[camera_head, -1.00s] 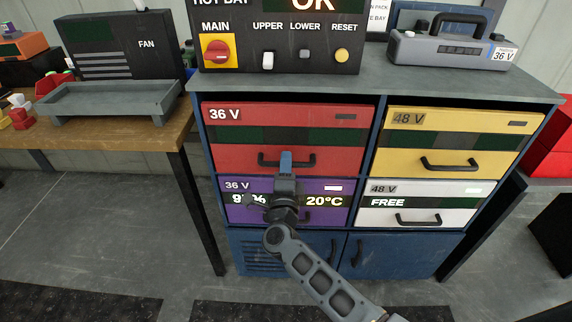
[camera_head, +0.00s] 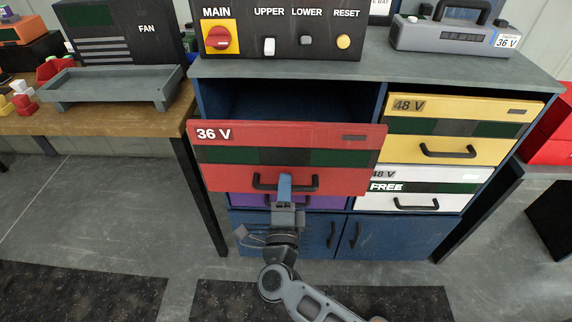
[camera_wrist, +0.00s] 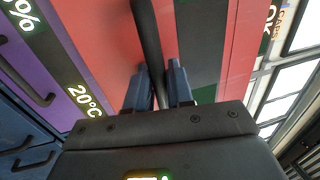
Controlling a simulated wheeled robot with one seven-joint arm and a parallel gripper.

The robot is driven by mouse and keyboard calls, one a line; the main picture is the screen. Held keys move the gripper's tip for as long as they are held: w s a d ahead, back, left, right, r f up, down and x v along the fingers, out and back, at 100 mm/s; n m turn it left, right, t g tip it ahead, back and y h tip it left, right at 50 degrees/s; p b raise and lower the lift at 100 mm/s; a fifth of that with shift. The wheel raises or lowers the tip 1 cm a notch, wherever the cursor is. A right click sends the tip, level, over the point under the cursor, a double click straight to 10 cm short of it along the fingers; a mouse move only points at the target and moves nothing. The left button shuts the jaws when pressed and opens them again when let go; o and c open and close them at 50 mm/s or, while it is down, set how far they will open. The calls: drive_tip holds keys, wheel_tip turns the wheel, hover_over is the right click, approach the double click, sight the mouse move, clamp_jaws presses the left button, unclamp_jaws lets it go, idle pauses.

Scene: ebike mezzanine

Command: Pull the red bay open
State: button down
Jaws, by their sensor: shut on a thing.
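The red bay (camera_head: 230,177), marked 36 V, stands pulled out from the blue cabinet, with a dark opening behind its top edge. Its black bar handle (camera_head: 303,186) is across the lower front. My gripper (camera_head: 285,184) is shut on this handle from the front. In the wrist view my gripper's two blue fingers (camera_wrist: 160,85) are on either side of the black handle (camera_wrist: 148,40), with the red front (camera_wrist: 95,35) beyond. The inside of the bay is mostly hidden from the head camera.
The purple bay (camera_head: 325,202) below is mostly covered by the red one. The yellow bay (camera_head: 480,150) and the white bay (camera_head: 375,203) at right are shut. A wooden table (camera_head: 120,122) with a grey tray (camera_head: 110,92) is at left. Open floor lies in front.

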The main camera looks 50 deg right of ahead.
drive_tip(key=r+v, duration=0.1)
drive_tip(key=v, duration=0.5)
drive_tip(key=shift+a, duration=0.15)
drive_tip(key=shift+s, duration=0.15)
drive_tip(key=c, duration=1.2)
unclamp_jaws()
drive_tip(key=shift+o, duration=0.2)
drive_tip(key=b+v, duration=0.1)
drive_tip(key=v, duration=0.6)
drive_tip(key=shift+s+a+b, duration=0.25)
drive_tip(key=shift+a+b, duration=0.05)
drive_tip(key=shift+b, duration=0.05)
